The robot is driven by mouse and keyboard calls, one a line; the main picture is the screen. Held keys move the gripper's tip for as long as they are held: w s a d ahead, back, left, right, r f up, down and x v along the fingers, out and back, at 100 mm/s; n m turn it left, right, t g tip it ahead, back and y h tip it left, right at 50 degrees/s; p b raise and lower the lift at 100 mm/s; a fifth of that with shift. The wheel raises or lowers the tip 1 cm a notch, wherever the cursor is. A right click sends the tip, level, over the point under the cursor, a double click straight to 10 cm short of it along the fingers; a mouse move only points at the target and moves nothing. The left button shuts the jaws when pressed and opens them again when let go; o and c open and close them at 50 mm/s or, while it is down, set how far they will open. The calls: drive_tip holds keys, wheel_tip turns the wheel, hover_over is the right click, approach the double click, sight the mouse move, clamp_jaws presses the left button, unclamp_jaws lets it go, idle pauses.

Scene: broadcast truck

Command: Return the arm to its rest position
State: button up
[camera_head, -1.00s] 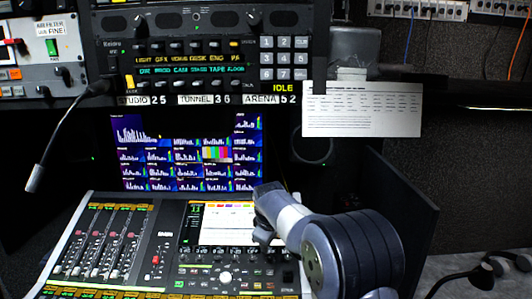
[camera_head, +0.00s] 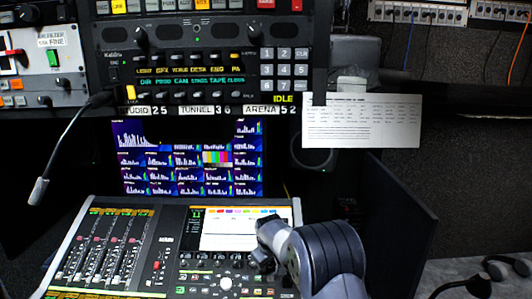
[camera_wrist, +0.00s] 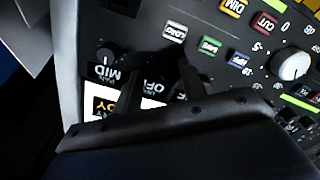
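My gripper (camera_head: 264,246) is at the end of my bent grey arm, over the right part of the mixing console (camera_head: 175,243), just beside the lower right corner of its lit screen (camera_head: 240,229). In the wrist view my gripper (camera_wrist: 160,82) shows two dark fingers with a gap between them, and nothing is held there. Behind the fingers is a dark control panel (camera_wrist: 215,50) with coloured buttons and a white knob (camera_wrist: 293,65). The dark gripper body hides the lower part of that view. Whether the fingers touch the panel I cannot tell.
A gooseneck microphone (camera_head: 62,150) hangs at the left. A rack panel (camera_head: 190,75), a monitor (camera_head: 185,157) and a white card (camera_head: 362,120) stand behind the console. A headset (camera_head: 510,265) lies at the lower right.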

drive_tip(key=m+p, duration=0.1)
drive_tip(key=m, duration=0.3)
drive_tip(key=shift+r+p, duration=0.15)
drive_tip(key=shift+p, duration=0.2)
drive_tip(key=m+p, duration=0.2)
drive_tip(key=m, duration=0.1)
drive_tip(key=shift+d+r+m, duration=0.1)
drive_tip(key=shift+m, duration=0.2)
drive_tip(key=b+v, duration=0.2)
drive_tip(key=v, duration=0.7)
drive_tip(key=shift+r, duration=0.25)
drive_tip(key=shift+s, duration=0.15)
